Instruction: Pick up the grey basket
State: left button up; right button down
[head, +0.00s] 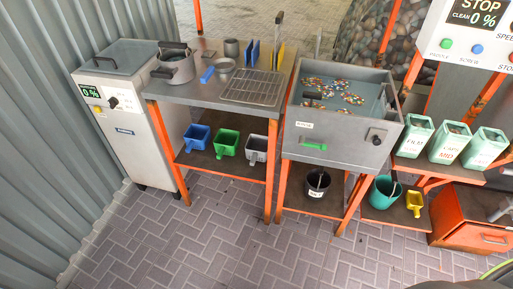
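A small grey basket-like container (256,147) sits on the lower shelf of the left workbench in the head view. It is the rightmost of three similar containers, beside a green one (228,142) and a blue one (197,136). It stands near the bench's right orange leg and under the worktop. Its inside is too small to make out. Neither of my grippers is in view.
The steel worktop (205,92) holds a pot (176,68) and a wire rack (253,87). A steel sorting tray (340,145) stands to the right, with a black bucket (318,184) below. Orange legs (272,175) frame the shelves. The paved floor (210,240) in front is clear.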

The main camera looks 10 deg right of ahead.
aim_at(255, 147)
jog(key=z, duration=0.2)
jog(key=i+j+z, duration=0.15)
jog(key=j+z, duration=0.25)
jog(key=i+j+z, duration=0.15)
jog(key=j+z, duration=0.7)
